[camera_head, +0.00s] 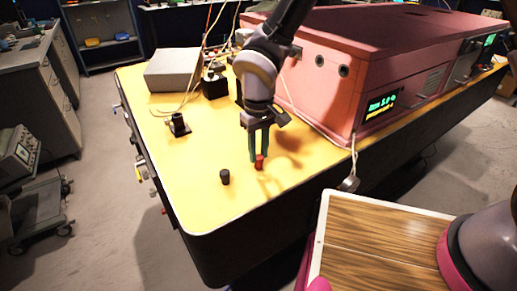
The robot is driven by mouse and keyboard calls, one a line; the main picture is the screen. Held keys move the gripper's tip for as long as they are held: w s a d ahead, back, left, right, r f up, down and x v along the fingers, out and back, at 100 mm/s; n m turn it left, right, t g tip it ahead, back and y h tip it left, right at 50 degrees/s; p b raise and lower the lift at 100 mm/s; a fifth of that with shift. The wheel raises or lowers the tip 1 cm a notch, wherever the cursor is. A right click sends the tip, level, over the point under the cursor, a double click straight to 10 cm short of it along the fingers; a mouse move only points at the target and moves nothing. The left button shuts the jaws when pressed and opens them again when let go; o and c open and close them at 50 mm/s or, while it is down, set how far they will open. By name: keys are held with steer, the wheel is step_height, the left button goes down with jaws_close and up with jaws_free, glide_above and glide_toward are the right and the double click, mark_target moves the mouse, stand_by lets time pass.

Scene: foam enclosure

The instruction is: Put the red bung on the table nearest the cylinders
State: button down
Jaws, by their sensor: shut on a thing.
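The red bung (260,162) is at the tips of my gripper (259,158), low over the yellow-topped table (205,205). My gripper points down and is shut on the bung. I cannot tell whether the bung touches the table top. A black bung-like piece (225,177) stands upright on the same table, left of the gripper and a little nearer me. No cylinders can be made out clearly in this view.
A large pink housing (325,75) with a green display fills the table's right side. A grey box (174,69), a small black mount (179,125) and cables stand further back. A wood-topped surface (375,240) is at lower right.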

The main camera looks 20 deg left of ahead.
mark_target(259, 156)
steer(key=c, duration=0.6)
jaws_free()
steer(key=shift+o, duration=0.2)
step_height(259, 156, up, 11)
steer(key=w+d+r+m+t, duration=0.1)
steer(key=w+d+r+m, duration=0.1)
steer(key=w+d+r, duration=0.45)
steer(key=w+d+r+m+t+y, duration=0.1)
steer(key=d+r+m, duration=0.25)
steer(key=d, duration=0.55)
steer(key=w+d+r+m+t, duration=0.1)
steer(key=w+d+r+m, duration=0.1)
steer(key=w+d+r, duration=0.35)
steer(key=s+d+r+m+t, duration=0.2)
steer(key=s+d+r+m, duration=0.1)
steer(key=d, duration=0.7)
steer(key=s+d+r+m+t+y, duration=0.1)
steer(key=s+d+r+m, duration=0.3)
steer(key=d, duration=0.7)
steer(key=shift+s+r+t, duration=0.6)
steer(key=shift+s+r, duration=0.25)
steer(key=shift+s, duration=0.2)
